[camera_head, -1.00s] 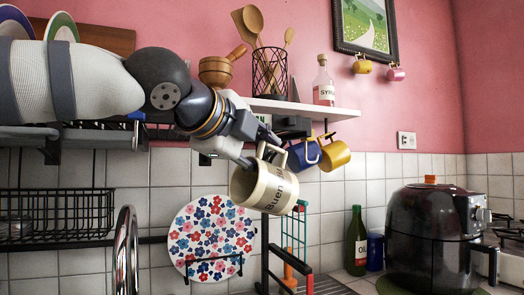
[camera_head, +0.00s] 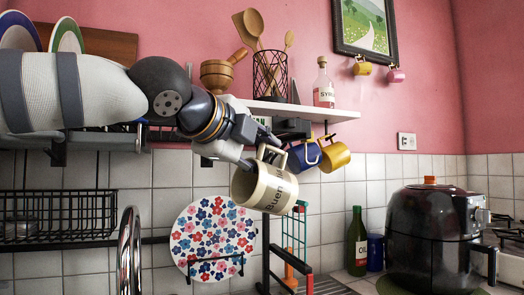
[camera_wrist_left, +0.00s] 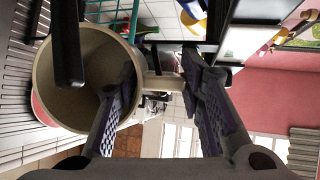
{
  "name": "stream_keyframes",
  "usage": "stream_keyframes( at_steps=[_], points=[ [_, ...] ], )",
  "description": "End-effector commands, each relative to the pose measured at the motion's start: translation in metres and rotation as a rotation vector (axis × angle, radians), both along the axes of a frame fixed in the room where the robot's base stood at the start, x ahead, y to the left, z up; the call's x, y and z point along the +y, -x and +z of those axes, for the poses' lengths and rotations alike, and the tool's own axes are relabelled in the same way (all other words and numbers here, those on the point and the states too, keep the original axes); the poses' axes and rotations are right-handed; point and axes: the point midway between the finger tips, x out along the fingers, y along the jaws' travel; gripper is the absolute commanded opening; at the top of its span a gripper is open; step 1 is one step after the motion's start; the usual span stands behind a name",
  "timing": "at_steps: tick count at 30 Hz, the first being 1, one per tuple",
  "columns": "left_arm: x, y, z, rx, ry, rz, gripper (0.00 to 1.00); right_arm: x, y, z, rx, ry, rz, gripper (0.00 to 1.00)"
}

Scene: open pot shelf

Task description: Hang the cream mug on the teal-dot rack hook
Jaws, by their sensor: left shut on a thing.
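The cream mug (camera_head: 264,190) with dark lettering is in the air below the wall shelf, tilted, its mouth toward the lower left. My left gripper (camera_head: 262,158) is shut on its handle. In the left wrist view the mug (camera_wrist_left: 60,85) is at the left, its handle between the fingers of my left gripper (camera_wrist_left: 160,105). A dark rail (camera_head: 292,126) with hooks is under the shelf, right of and above the mug. A blue mug (camera_head: 303,156) and a yellow mug (camera_head: 335,156) hang there. I cannot make out a teal dot. My right gripper is not in view.
The shelf (camera_head: 320,112) holds a utensil basket (camera_head: 269,75) and a syrup bottle (camera_head: 323,85). Below the mug are a flowered plate (camera_head: 212,238) and a teal rack (camera_head: 293,235). An air fryer (camera_head: 430,235) and green bottle (camera_head: 356,240) stand at the right.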

Motion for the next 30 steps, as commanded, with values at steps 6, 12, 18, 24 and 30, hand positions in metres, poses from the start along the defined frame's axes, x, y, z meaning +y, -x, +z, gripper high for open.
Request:
stream_keyframes(
  at_steps=[6,12,18,24,30],
  points=[
    [0.012,-0.013,-0.012,0.022,0.001,0.029,0.55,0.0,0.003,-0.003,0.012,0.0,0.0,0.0],
    [0.012,-0.013,-0.012,0.022,0.002,0.029,0.58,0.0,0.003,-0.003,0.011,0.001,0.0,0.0],
    [0.012,-0.012,-0.011,0.022,0.002,0.029,0.58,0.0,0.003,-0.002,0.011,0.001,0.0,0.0],
    [0.021,0.017,0.001,0.012,0.002,0.021,0.58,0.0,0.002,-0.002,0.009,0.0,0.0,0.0],
    [0.03,0.053,0.015,0.004,0.0,0.006,0.58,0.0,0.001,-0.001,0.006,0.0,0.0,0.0]
  ],
)
